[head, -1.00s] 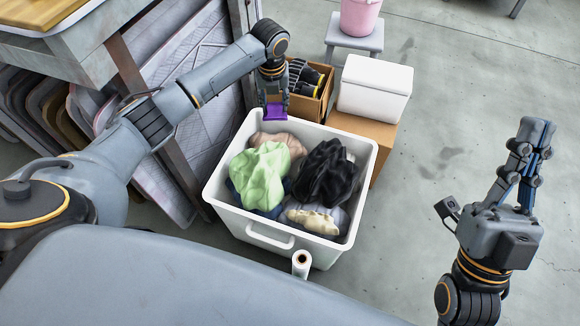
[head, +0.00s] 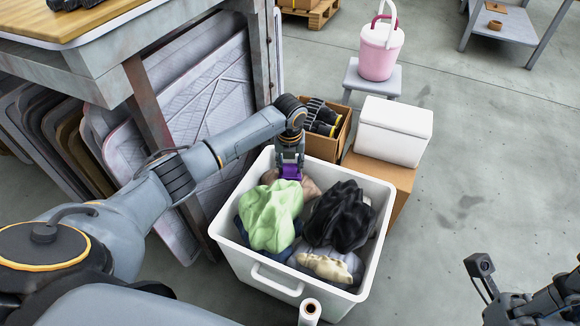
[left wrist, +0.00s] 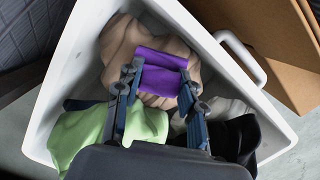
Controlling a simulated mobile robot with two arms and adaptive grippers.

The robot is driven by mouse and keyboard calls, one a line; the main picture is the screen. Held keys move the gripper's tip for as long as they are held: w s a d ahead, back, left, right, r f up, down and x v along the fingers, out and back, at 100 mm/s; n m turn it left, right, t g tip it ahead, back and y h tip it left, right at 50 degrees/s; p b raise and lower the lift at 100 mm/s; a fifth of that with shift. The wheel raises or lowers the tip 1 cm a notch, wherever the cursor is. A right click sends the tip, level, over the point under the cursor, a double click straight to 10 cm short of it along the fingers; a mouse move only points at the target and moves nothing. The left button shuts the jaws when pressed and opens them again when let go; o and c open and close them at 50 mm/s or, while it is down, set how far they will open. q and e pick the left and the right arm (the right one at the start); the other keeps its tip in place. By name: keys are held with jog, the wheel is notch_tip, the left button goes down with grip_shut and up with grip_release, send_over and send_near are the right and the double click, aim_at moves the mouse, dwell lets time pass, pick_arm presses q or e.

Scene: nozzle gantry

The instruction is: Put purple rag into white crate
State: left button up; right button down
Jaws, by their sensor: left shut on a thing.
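The white crate (head: 278,289) stands on the floor in the middle of the head view. It holds a light green cloth (head: 268,217), a black cloth (head: 340,215), a beige one (head: 325,268) and a brown one (left wrist: 120,42). My left gripper (head: 290,168) is inside the crate's outline at its far side, shut on the purple rag (head: 290,173). In the left wrist view the folded rag (left wrist: 160,73) sits between the fingers over the brown cloth; I cannot tell whether they touch.
A brown box of dark parts (head: 328,146) stands behind the crate. A white lidded box (head: 395,130) sits on a cardboard box (head: 385,172) at the crate's right. A pink bucket (head: 380,52) stands on a grey stool (head: 373,78).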

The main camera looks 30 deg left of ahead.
pick_arm(q)
jog(key=o, duration=1)
